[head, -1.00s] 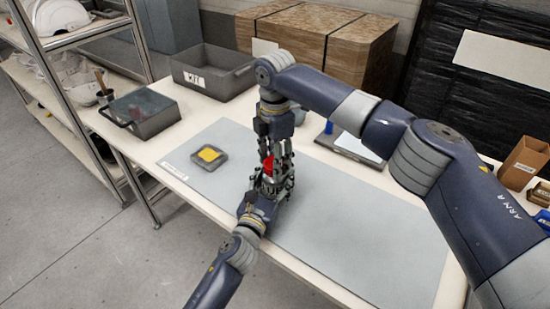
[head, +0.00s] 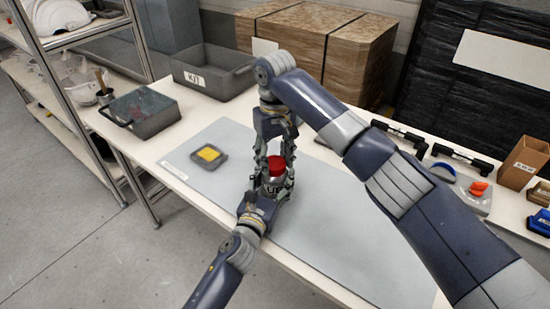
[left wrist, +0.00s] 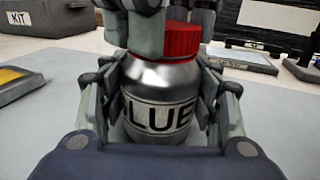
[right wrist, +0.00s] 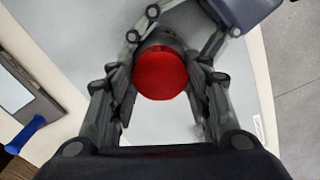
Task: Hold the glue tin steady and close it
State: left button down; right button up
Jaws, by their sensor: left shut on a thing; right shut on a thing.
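The glue tin (head: 272,185) is a silver metal bottle with a white label reading "LUE" in the left wrist view (left wrist: 160,95). It stands upright on the grey mat. My left gripper (head: 268,190) is shut around its body from the front. A red cap (head: 277,162) sits on top of the tin and shows as a round red disc in the right wrist view (right wrist: 161,74). My right gripper (head: 276,150) points straight down from above, shut on the cap with a finger on either side. Whether the cap is fully down on its thread cannot be told.
A grey mat (head: 340,215) covers the table, with a small tray holding a yellow pad (head: 208,154) to the left. A KIT bin (head: 212,75) and a dark box (head: 145,110) stand behind. Black-handled items and a cardboard box (head: 522,163) are at the right.

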jog(key=m, duration=0.3)
jog(key=shift+m, duration=0.4)
jog(key=o, duration=1.2)
jog(key=shift+r, duration=2.3)
jog(key=shift+c, duration=0.3)
